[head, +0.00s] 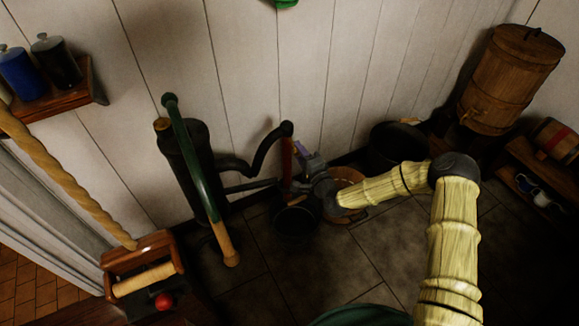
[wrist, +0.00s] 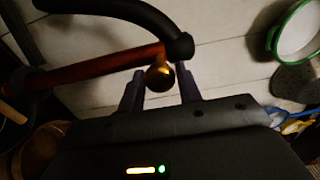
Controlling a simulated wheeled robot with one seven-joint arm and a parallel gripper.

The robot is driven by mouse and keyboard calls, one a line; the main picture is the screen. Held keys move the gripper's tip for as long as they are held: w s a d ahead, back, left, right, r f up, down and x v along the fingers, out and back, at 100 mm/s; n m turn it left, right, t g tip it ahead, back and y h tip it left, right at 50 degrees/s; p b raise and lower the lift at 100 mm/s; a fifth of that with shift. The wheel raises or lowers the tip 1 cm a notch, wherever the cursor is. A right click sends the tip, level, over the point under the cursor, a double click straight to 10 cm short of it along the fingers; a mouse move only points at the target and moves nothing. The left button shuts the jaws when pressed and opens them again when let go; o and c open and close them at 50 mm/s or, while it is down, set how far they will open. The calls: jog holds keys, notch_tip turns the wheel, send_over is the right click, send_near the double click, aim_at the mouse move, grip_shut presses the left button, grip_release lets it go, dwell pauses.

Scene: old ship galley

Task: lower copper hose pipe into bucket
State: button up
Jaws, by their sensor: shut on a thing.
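The copper hose pipe (head: 287,158) hangs below the end of a black hose (head: 268,146) by the wall. In the wrist view the copper pipe (wrist: 95,68) runs from the hose end toward the left edge. A round brass knob (wrist: 158,78) sits beside the pipe, between my fingers. My gripper (head: 303,163) is shut on this knob, which looks fixed to the pipe. A dark bucket (head: 296,234) stands on the floor below. In the head view the pipe's lower end is hard to make out near the bucket's rim, so I cannot tell whether it is inside.
A dark pump (head: 205,150) with a green, wood-ended handle (head: 200,175) stands left of the bucket. A wooden tub (head: 350,176) is partly behind my arm. A larger dark pot (head: 392,140) and a wooden barrel (head: 512,75) stand right. The tiled floor (head: 330,270) in front is clear.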

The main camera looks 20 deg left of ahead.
notch_tip(320, 180, down, 30)
jog(key=b, duration=2.3)
jog(key=shift+b, duration=0.35)
jog(key=shift+r, duration=0.1)
jog(key=shift+s, duration=0.1)
jog(key=o, duration=1.1)
jog(key=p+v, duration=0.3)
jog(key=v, duration=0.8)
jog(key=shift+p, duration=0.3)
jog(key=shift+r, duration=0.15)
